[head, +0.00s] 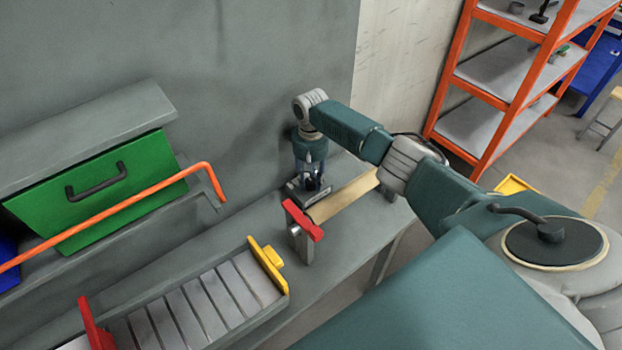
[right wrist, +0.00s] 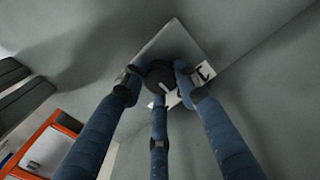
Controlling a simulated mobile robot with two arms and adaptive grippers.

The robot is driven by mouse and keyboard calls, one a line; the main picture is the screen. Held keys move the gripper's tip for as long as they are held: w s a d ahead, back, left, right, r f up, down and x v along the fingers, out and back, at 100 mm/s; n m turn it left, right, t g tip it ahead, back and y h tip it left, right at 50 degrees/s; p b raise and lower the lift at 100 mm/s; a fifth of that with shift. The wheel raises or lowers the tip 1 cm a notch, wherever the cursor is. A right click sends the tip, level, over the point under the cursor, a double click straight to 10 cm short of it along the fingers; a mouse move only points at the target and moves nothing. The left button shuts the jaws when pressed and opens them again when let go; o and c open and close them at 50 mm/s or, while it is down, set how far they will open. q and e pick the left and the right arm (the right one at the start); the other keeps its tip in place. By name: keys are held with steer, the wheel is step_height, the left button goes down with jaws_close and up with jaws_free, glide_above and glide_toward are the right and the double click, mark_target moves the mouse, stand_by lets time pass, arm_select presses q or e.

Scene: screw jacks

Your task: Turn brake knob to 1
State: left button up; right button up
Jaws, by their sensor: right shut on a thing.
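The brake knob (right wrist: 158,76) is a small black knob with a white pointer mark, on a pale plate (right wrist: 165,42) with dark printed marks. The plate also shows in the head view (head: 324,196), on the grey bench near the wall. My right gripper (head: 311,184) points down over the plate. In the right wrist view its three blue fingers (right wrist: 160,88) are around the knob and shut on it. I cannot read which number the pointer is at; the fingers and the angle hide part of the marks. My left gripper is not in view.
A red handle (head: 302,219) on a metal post and a tan bar (head: 343,196) stand just in front of the plate. A slatted tray with a yellow end (head: 266,262), an orange rod (head: 120,207) and a green drawer (head: 105,190) lie left. Orange shelves (head: 510,90) stand right.

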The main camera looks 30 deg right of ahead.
mark_target(310, 180)
steer(key=n, duration=0.4)
steer(key=shift+n, duration=0.3)
steer(key=n, duration=0.4)
steer(key=shift+w+r+n, duration=0.1)
steer(key=shift+n, duration=0.3)
steer(key=o, duration=1.2)
step_height(310, 180, up, 12)
